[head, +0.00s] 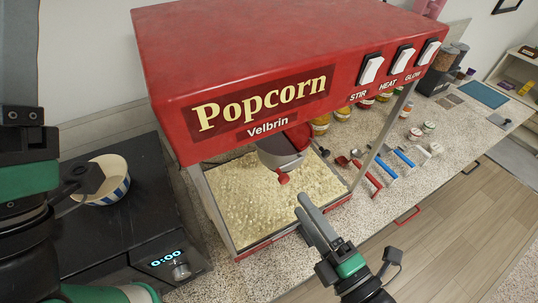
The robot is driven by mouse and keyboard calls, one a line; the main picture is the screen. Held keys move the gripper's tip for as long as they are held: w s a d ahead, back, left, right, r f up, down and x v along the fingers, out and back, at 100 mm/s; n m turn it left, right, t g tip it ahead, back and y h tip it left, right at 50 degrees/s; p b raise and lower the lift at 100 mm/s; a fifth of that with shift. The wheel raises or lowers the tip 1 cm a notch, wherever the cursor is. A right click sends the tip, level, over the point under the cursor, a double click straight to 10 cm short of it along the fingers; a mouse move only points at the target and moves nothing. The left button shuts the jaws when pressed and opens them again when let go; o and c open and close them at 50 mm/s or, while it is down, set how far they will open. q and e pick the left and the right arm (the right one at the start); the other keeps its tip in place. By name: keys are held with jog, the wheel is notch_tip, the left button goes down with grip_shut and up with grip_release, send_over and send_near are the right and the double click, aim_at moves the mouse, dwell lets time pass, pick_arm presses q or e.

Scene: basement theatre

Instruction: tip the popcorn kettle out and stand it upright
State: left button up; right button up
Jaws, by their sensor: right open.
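The popcorn kettle (278,153) is a grey pot hanging under the red canopy of the popcorn machine (235,75), with a red part at its top right and a red knob (283,178) low on its front. The canopy hides its upper part, so its exact tilt is unclear. Pale popcorn (250,195) covers the machine's floor below it. My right gripper (303,205) is open and empty at the machine's front edge, below and right of the knob, apart from it. My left gripper (20,55) points up at the left edge, cut off by the frame, its jaw gap not visible.
A blue-striped bowl (104,182) stands on the black surface at left. Red- and blue-handled tools (385,165), jars (320,125) and small pots lie right of the machine. A metal corner post (380,135) stands at its right.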

aim_at(278, 170)
jog(key=b+x, duration=0.3)
jog(key=x, duration=0.3)
jog(key=shift+f+b, duration=0.15)
jog(key=shift+b, duration=0.2)
jog(key=p+x, duration=0.1)
jog(key=x, duration=0.1)
jog(key=r+x, duration=0.1)
jog(key=x, duration=0.1)
jog(key=shift+w+p, duration=0.2)
jog(key=shift+p, duration=0.15)
jog(key=shift+w+a+f, duration=0.15)
jog(key=shift+w+a, duration=0.2)
jog(key=shift+w, duration=0.15)
grip_shut()
